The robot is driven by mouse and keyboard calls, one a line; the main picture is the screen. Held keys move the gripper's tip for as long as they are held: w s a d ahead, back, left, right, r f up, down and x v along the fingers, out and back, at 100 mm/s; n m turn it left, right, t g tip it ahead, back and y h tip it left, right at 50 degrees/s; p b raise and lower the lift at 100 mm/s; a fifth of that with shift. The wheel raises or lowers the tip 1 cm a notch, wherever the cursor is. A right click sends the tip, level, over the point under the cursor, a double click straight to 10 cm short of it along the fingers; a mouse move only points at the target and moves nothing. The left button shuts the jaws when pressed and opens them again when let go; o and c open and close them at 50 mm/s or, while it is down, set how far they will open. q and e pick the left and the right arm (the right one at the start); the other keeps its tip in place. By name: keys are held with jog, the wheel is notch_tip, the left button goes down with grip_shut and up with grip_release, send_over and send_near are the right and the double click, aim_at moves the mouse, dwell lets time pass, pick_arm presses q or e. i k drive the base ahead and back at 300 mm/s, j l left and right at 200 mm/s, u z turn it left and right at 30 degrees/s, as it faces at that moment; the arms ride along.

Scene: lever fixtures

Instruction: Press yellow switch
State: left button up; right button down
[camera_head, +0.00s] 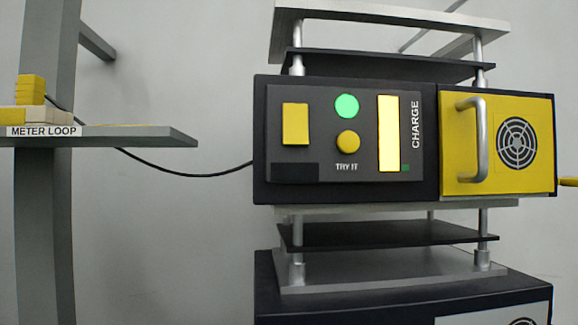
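A dark box (345,197) stands ahead, with a control panel on its front left. A yellow rectangular switch (295,124) sits at the panel's left side, upright on its face. A round yellow button (348,141) sits to its right, above the words "TRY IT". A round green light (347,105) is above that button. A tall bright yellow bar (389,133) stands beside the "CHARGE" label. Neither of my grippers shows in the head view, and nothing covers the panel.
A yellow door (454,185) with a metal handle (481,140) and round vent is right of the panel. A yellow part (568,182) juts out at the right edge. A shelf (150,136) labelled "METER LOOP" is at left; a black cable (190,175) runs to the box.

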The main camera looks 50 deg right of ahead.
aim_at(295, 122)
jog(key=z, duration=1.8)
